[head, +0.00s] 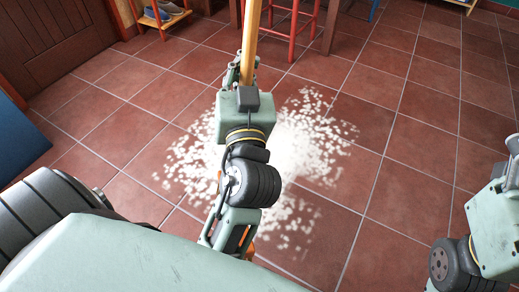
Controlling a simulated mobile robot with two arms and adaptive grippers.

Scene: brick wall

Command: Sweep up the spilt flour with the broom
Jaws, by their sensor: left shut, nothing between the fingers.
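Spilt white flour (305,150) lies on the tiled floor in a broad patch, dense in the middle and speckled at its edges. My left arm crosses in front of it and hides part. My left gripper (233,72) is shut, above the far side of the flour in the picture. The broom's wooden handle (252,28) runs up from beside its fingers to the top edge; the fingers hold nothing. Small orange parts show behind my left arm, and I cannot tell what they belong to.
A red stool (293,28) stands at the top middle. A small wooden rack (160,22) with shoes stands at the top left, by a dark wooden door (60,40). A blue thing (18,140) is at the left edge. The floor right of the flour is clear.

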